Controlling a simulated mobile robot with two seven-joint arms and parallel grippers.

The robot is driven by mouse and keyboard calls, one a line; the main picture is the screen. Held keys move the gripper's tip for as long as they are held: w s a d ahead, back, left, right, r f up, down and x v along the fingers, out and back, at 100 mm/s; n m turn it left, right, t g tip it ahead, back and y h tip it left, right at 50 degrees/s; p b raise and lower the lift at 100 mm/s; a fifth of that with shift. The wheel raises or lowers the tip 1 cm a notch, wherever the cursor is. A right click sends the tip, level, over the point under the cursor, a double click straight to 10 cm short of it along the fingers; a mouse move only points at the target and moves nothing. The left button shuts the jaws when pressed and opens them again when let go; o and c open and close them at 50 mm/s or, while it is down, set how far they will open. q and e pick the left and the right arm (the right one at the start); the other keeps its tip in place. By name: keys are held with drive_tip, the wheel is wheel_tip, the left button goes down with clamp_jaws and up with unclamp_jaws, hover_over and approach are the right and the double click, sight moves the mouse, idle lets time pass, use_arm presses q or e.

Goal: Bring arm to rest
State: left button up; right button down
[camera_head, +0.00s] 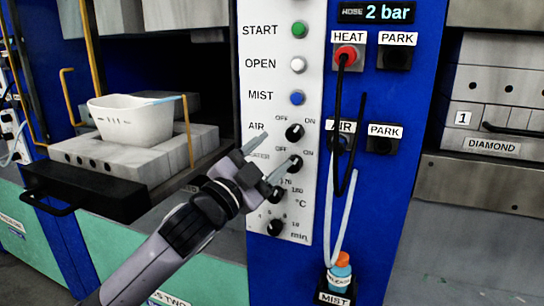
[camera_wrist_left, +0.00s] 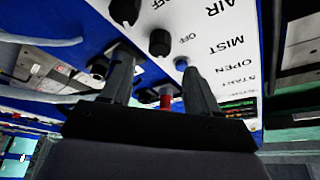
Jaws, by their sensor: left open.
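My left arm comes in from the lower left of the head view. Its gripper (camera_head: 276,150) is open, and nothing shows between its fingers. The fingertips are in front of the white control panel (camera_head: 265,75), near its AIR knob (camera_head: 294,132) and the knob below it (camera_head: 295,163). I cannot tell whether a finger touches a knob. In the left wrist view the two spread fingers (camera_wrist_left: 158,68) point at the panel, with black knobs and the blue MIST button (camera_wrist_left: 181,63) beyond. Part of the panel's lettering is hidden behind the gripper. My right gripper is not in view.
A white tub (camera_head: 130,120) stands on a grey block (camera_head: 125,160) in the left press. A MIST bottle (camera_head: 340,275) is below. Right stands a mould labelled DIAMOND (camera_head: 490,110). The grey area at lower right is clear.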

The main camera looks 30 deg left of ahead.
use_arm(q)
drive_tip(key=shift+f, duration=0.1)
drive_tip(key=s+d+f+n+g, duration=0.1)
drive_tip(key=s+d+f+g, duration=0.1)
drive_tip(key=f, duration=0.7)
drive_tip(key=s+d+f+n+g, duration=0.1)
drive_tip(key=s+f+n+g, duration=0.1)
drive_tip(key=f, duration=0.8)
drive_tip(key=s+d+f+n+g, duration=0.1)
drive_tip(key=d+f+g, duration=0.1)
drive_tip(key=f, duration=0.7)
drive_tip(key=s+d+f+n+g, duration=0.2)
drive_tip(key=s+d+f, duration=0.1)
drive_tip(key=s+f, duration=0.4)
drive_tip(key=s+d+f+n+g, duration=0.2)
drive_tip(key=s+f, duration=0.6)
drive_tip(key=f, duration=0.2)
drive_tip(key=shift+s+d+g+h, duration=0.3)
drive_tip(key=shift+d+g+h, duration=0.1)
